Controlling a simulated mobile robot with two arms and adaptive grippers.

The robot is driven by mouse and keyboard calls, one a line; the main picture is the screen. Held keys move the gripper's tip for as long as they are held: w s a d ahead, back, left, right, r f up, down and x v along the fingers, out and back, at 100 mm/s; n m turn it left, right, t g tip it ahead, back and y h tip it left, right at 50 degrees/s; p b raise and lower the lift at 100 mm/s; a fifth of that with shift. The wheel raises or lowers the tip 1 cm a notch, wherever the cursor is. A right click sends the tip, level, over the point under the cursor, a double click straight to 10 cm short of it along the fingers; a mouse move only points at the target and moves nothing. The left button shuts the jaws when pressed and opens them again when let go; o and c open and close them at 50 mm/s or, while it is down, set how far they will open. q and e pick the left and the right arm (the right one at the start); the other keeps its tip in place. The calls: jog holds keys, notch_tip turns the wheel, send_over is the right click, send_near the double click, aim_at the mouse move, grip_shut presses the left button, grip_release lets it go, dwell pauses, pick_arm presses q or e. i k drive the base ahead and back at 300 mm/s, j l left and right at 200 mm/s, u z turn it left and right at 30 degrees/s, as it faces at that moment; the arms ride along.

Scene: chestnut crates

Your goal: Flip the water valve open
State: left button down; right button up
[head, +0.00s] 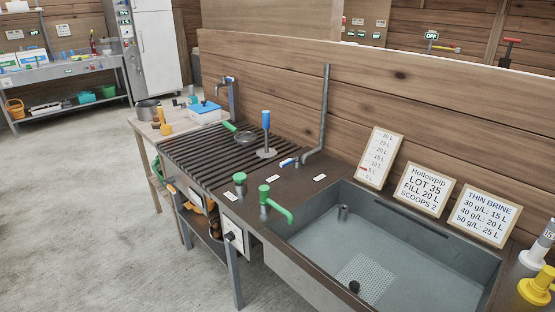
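A small valve with a blue lever handle (288,162) sits at the foot of a grey upright pipe (326,110), on the dark counter behind the sink. The lever lies about level, pointing left away from the pipe; whether it is open or shut is too small to tell. The basin (325,225) in front shows a grey floor, a perforated patch and a small dark plug (353,286); no stream of water shows. A green-handled tap (275,205) and a green knob (240,179) stand on the counter at the basin's left. Neither of my grippers is in view.
A slatted rack (205,155) left of the sink bears a tall blue-handled tool (266,132) and a green-handled strainer (240,131). Signs (424,187) lean behind the basin. Yellow items (538,287) stand at the right. The floor (85,200) at left is clear.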

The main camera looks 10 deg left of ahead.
aim_at(283, 164)
jog(key=i+j+z, duration=0.1)
jog(key=j, duration=0.25)
jog(key=i+j+z, duration=0.1)
jog(key=i+j, duration=0.2)
jog(key=i+j+z, duration=0.1)
jog(key=j, duration=0.3)
jog(key=i+j+z, duration=0.1)
jog(key=i+j, duration=0.2)
jog(key=i+j+z, duration=0.1)
jog(key=j, duration=0.35)
jog(key=i+j, duration=0.2)
jog(key=j, duration=0.2)
jog(key=i+j+z, duration=0.15)
jog(key=j, duration=0.25)
jog(key=i+j+z, duration=0.1)
jog(key=j, duration=0.3)
jog(key=i, duration=0.05)
